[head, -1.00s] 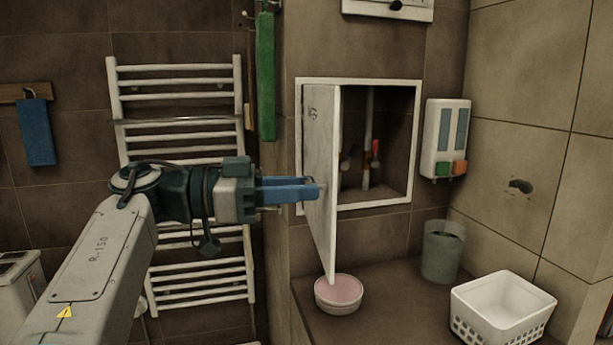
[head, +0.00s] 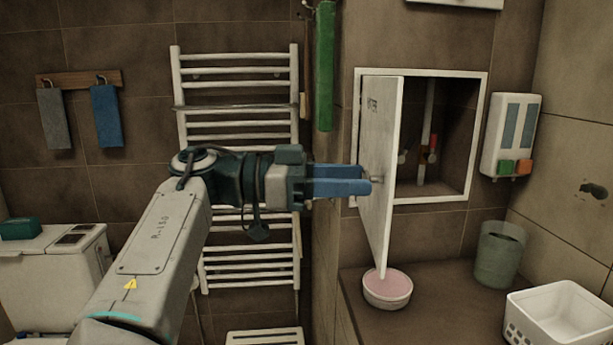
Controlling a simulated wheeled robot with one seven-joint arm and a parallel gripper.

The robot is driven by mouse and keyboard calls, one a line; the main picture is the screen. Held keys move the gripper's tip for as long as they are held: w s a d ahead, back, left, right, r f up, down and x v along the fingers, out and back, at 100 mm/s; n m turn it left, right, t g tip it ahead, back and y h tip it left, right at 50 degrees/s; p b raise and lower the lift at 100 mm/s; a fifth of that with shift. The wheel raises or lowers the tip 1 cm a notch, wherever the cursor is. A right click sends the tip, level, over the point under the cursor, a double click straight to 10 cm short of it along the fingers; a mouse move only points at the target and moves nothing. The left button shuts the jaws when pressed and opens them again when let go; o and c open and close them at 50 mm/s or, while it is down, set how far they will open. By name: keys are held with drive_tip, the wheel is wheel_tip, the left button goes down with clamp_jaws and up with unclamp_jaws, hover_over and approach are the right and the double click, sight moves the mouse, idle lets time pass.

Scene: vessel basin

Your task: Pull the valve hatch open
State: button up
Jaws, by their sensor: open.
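The white valve hatch (head: 379,150) stands swung out wide from its frame, hinged on the frame's left side. Behind it the white-framed recess (head: 455,150) is dark and holds pipes and a valve with a red handle (head: 432,142). My gripper (head: 368,180) is open, its blue fingers pointing right with their tips at the left face of the hatch. A small knob (head: 403,178) shows by the hatch's right edge. I cannot tell whether the fingertips touch the hatch.
A pink-topped round bowl (head: 387,288) sits on the ledge below the hatch. A grey-green bin (head: 498,254) and a white basket (head: 560,318) stand farther right. A white towel rail (head: 235,120) is behind my arm, and a green towel (head: 325,65) hangs left of the recess.

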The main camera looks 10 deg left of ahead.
drive_tip(key=s+a+p, duration=0.1)
drive_tip(key=a+p, duration=0.1)
drive_tip(key=a, duration=1.1)
drive_tip(key=shift+s+p, duration=0.3)
drive_tip(key=shift+p, duration=0.1)
drive_tip(key=shift+d, duration=0.1)
